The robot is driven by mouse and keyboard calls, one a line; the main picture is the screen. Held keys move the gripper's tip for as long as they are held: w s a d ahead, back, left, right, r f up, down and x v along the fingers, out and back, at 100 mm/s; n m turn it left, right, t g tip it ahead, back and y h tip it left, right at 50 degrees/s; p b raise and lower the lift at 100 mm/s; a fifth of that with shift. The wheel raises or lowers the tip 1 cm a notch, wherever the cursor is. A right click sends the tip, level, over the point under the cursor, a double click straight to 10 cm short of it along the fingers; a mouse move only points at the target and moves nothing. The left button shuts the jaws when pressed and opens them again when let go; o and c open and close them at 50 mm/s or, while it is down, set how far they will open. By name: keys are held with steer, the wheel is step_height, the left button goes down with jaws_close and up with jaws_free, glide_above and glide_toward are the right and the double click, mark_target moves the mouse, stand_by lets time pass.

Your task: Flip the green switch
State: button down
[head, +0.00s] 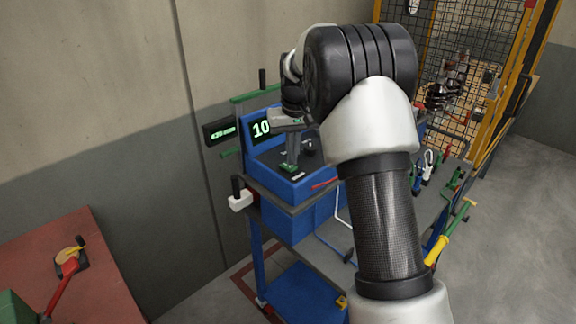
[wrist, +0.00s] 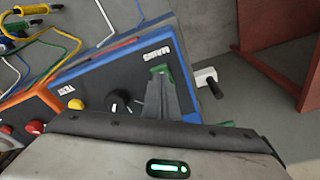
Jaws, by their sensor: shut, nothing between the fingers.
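The green switch (wrist: 163,71) is on the dark top panel of a blue unit (wrist: 191,117), beside the label MAINS. My gripper (wrist: 158,78) is shut and empty, with its fingertips right at the switch. The fingers hide part of the switch, and I cannot tell whether they touch it or which way it is set. In the head view my gripper (head: 290,163) points down over the front of the blue unit (head: 281,183), with a bit of the green switch (head: 288,169) showing at the fingertips.
A black knob (wrist: 120,102) and a yellow button (wrist: 76,104) sit left of my fingers. An orange-edged unit (wrist: 40,101) and loose cables lie farther left. A white box with a black handle (head: 240,200) is at the bench's left side. A red table (head: 75,262) stands lower left.

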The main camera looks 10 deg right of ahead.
mark_target(292, 168)
steer(key=shift+f+b, duration=0.4)
steer(key=shift+f, duration=0.3)
stand_by(0.4)
steer(key=shift+r, duration=0.15)
step_height(292, 168, up, 7)
steer(key=p, duration=0.5)
steer(key=shift+p, duration=0.35)
